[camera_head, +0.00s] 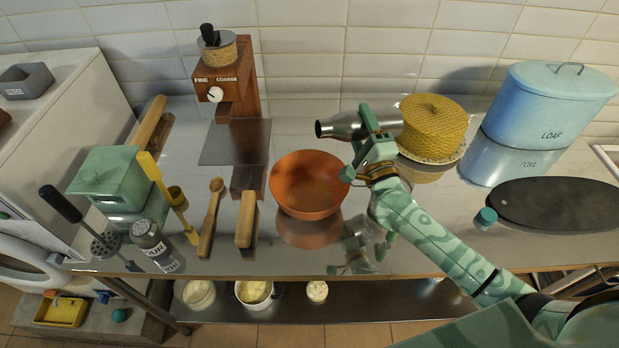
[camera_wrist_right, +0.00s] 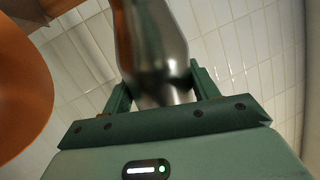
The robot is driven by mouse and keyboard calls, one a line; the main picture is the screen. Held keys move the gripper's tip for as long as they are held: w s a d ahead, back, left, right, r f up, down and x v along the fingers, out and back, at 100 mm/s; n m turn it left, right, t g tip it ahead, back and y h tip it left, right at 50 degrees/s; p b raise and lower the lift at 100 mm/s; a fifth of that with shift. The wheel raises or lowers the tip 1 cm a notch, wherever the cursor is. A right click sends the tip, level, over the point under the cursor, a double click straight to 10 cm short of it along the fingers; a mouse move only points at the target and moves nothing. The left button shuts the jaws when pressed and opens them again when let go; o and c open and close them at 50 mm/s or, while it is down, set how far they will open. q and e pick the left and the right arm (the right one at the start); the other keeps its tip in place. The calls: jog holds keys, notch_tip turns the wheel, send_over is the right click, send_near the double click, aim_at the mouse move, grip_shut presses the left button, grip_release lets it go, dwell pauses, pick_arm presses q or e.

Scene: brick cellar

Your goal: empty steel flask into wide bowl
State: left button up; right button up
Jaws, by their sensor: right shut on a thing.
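The steel flask (camera_head: 345,125) lies almost level in the head view, its open mouth pointing left. My right gripper (camera_head: 374,135) is shut on the flask and holds it above and to the right of the wide bowl. The flask (camera_wrist_right: 150,45) also shows between the fingers of my right gripper (camera_wrist_right: 155,85) in the right wrist view. The wide orange bowl (camera_head: 308,183) stands on the steel counter, and no contents can be made out in it. Its side (camera_wrist_right: 20,90) shows at the left of the right wrist view. My left gripper is not in view.
A wooden grinder (camera_head: 230,80) stands behind left of the bowl. Wooden tools (camera_head: 212,215) and a shaker (camera_head: 155,243) lie or stand left. A dark board (camera_head: 555,204) lies right.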

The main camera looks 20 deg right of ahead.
jog(key=shift+d+m, duration=0.3)
jog(key=shift+m, duration=0.3)
jog(key=shift+d+m+h, duration=0.5)
jog(key=shift+m, duration=0.2)
jog(key=shift+a+f+m+h+b, duration=0.15)
jog(key=shift+f+m+h+b, duration=0.25)
jog(key=shift+f+m, duration=0.6)
jog(key=m, duration=0.2)
jog(key=a+m+g+h+p, duration=0.1)
jog(key=m, duration=0.2)
jog(key=shift+a+m+h, duration=0.3)
jog(key=shift+a, duration=0.05)
jog(key=m, duration=0.2)
jog(key=m+g+p, duration=0.1)
jog(key=m, duration=0.1)
jog(key=d+m+p, duration=0.1)
jog(key=m, duration=0.1)
jog(key=shift+w+f+m+g+h, duration=0.1)
jog(key=shift+f+m+g+h, duration=0.2)
jog(key=shift+f+g+h, duration=0.1)
jog(key=shift+r+m+p, duration=0.5)
jog(key=shift+m+p, duration=0.15)
jog(key=shift+m, duration=0.25)
jog(key=shift+r+g+p, duration=0.25)
jog(key=shift+g+p, duration=0.05)
notch_tip(320, 180, up, 6)
jog(key=p, duration=0.5)
jog(key=shift+f, duration=0.45)
